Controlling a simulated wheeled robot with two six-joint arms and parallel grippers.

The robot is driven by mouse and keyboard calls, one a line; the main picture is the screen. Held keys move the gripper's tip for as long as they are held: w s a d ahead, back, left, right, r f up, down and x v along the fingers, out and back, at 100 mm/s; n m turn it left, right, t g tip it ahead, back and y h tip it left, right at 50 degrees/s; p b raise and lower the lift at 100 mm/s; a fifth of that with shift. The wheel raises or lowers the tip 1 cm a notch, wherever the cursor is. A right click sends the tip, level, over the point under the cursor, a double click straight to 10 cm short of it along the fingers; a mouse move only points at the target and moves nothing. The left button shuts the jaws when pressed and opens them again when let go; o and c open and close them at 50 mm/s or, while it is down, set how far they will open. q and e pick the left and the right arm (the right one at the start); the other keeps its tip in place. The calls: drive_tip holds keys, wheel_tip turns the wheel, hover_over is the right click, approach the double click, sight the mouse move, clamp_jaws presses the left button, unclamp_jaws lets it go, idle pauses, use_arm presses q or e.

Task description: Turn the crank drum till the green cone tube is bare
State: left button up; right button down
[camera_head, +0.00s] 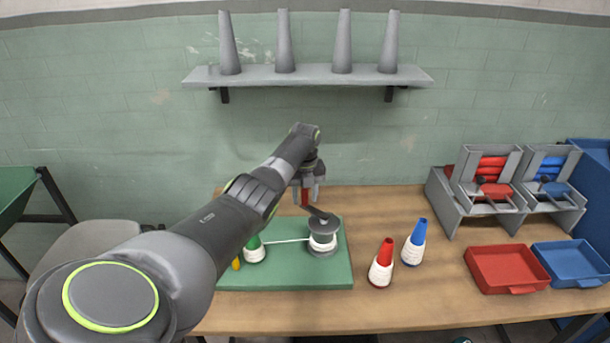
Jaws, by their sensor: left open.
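The crank drum (323,245) is a grey spool with white thread wound on it, standing on a green board (335,276). Its dark crank arm (316,214) carries a red handle (304,197) pointing up. The green cone tube (252,242) stands at the board's left, with white thread around its lower part. A white thread (287,241) runs straight from it to the drum. My left gripper (309,192) is open and points down at the red handle; I cannot tell whether the handle is between its fingers. My left arm hides the board's left part. My right gripper is out of view.
A red cone tube (386,248) and a blue one (419,233), both with white thread, stand right of the board. Red (499,287) and blue (562,284) trays lie at the right, before a grey rack (447,204). A shelf (310,77) holds several grey cones.

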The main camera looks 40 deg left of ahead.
use_arm(q)
wheel_tip(320, 180, up, 17)
drive_tip(key=b, duration=0.2)
drive_tip(key=shift+f, duration=0.15)
